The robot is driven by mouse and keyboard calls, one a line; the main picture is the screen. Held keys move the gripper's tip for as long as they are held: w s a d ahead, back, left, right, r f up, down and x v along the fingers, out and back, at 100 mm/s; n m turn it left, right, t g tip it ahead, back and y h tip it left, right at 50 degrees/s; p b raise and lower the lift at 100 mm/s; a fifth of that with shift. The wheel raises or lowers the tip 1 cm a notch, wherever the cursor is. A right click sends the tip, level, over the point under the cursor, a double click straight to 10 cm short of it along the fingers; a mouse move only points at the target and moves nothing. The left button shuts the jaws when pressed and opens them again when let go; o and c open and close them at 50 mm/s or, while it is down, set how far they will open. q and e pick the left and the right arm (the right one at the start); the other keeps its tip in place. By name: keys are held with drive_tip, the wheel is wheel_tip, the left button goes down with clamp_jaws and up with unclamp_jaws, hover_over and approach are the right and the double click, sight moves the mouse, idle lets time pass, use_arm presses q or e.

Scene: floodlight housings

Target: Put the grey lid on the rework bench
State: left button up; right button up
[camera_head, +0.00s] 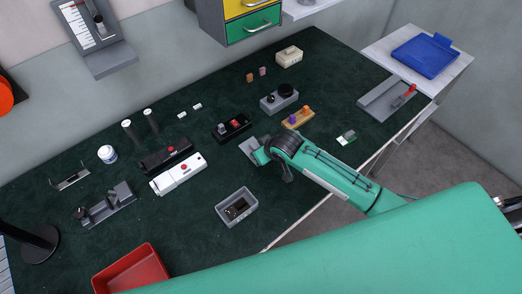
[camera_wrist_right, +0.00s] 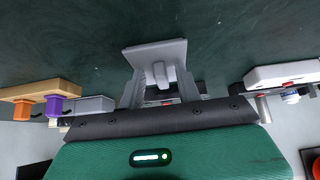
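The grey lid (camera_head: 248,146) is a small flat plate above the dark green work surface, in front of my right gripper (camera_head: 260,153). In the right wrist view the lid (camera_wrist_right: 154,53) is tilted, with a light grey knob between the fingertips. My right gripper (camera_wrist_right: 161,78) appears shut on that knob; the exact contact is hard to see. My left gripper is not in view. No label tells which surface is the rework bench. The dark green bench top (camera_head: 90,228) fills the middle, and a white side table (camera_head: 452,84) stands at the right.
An open grey box (camera_head: 224,212) with dark parts inside stands nearest the gripper. A red tray (camera_head: 125,272) is front left and a blue tray (camera_head: 425,55) lies on the side table. White (camera_head: 178,174) and black (camera_head: 232,127) housings and a grey fixture (camera_head: 385,98) stand on the bench.

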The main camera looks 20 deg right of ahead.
drive_tip(key=shift+r, duration=0.2)
drive_tip(key=b+v, duration=0.1)
drive_tip(key=v, duration=1.1)
drive_tip(key=shift+b, duration=0.35)
